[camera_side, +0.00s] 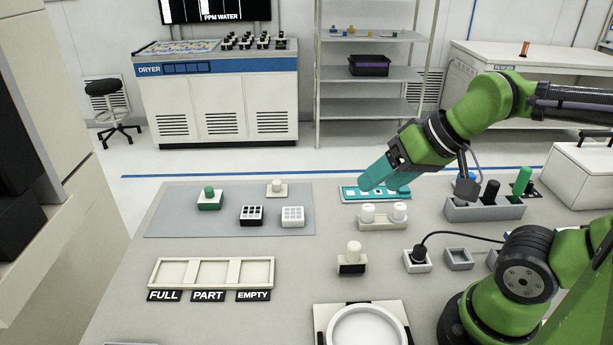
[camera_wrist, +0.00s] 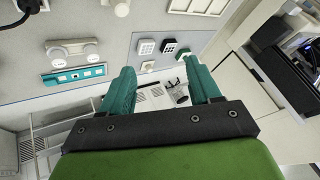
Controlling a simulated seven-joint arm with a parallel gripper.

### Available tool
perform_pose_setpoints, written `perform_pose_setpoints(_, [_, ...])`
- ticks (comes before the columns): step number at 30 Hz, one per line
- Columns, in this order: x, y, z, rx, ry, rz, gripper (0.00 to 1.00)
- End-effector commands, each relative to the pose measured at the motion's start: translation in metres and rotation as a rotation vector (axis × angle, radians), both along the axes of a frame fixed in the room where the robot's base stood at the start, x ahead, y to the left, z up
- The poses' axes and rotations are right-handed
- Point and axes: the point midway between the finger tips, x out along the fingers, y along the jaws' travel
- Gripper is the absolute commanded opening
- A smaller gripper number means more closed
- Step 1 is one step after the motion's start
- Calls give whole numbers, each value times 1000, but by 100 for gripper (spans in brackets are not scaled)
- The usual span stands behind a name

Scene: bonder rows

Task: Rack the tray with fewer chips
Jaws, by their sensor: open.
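Two small gridded trays lie side by side on the grey mat in the side view: a black tray (camera_side: 251,215) and a white tray (camera_side: 292,216). Both also show in the wrist view, the black one (camera_wrist: 169,46) right of the white one (camera_wrist: 146,46). Their chips are too small to count. A cream rack (camera_side: 212,273) with three bays stands at the front, with labels FULL, PART and EMPTY below; no tray is seen in it. My gripper (camera_side: 382,186) has teal fingers, apart and empty, and is away from both trays. The fingers also show in the wrist view (camera_wrist: 160,82).
The mat (camera_side: 170,225) also holds a green knobbed block (camera_side: 209,199) and a cream one (camera_side: 276,189). A teal strip (camera_side: 350,194) and a stand with two white knobs (camera_side: 383,222) lie near my gripper. A cabled black plug (camera_side: 418,254) stands at right.

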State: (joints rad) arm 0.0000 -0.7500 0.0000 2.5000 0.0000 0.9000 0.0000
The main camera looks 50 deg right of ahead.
Motion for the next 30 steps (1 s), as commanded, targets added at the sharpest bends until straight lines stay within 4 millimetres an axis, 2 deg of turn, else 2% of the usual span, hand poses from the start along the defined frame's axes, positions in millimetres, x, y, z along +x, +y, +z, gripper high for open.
perform_pose_setpoints(2, [0, 0, 0, 0, 0, 0, 62])
perform_pose_setpoints(3, [0, 0, 0, 0, 0, 0, 65])
perform_pose_setpoints(8, [0, 0, 0, 0, 0, 0, 89])
perform_pose_setpoints(16, [0, 0, -1, 0, 4, -1, 89])
perform_pose_setpoints(20, [6, -2, -13, 1, 61, -7, 89])
perform_pose_setpoints(23, [25, -5, -17, -4, 121, -12, 89])
perform_pose_setpoints(30, [101, -20, -27, -115, 266, 153, 89])
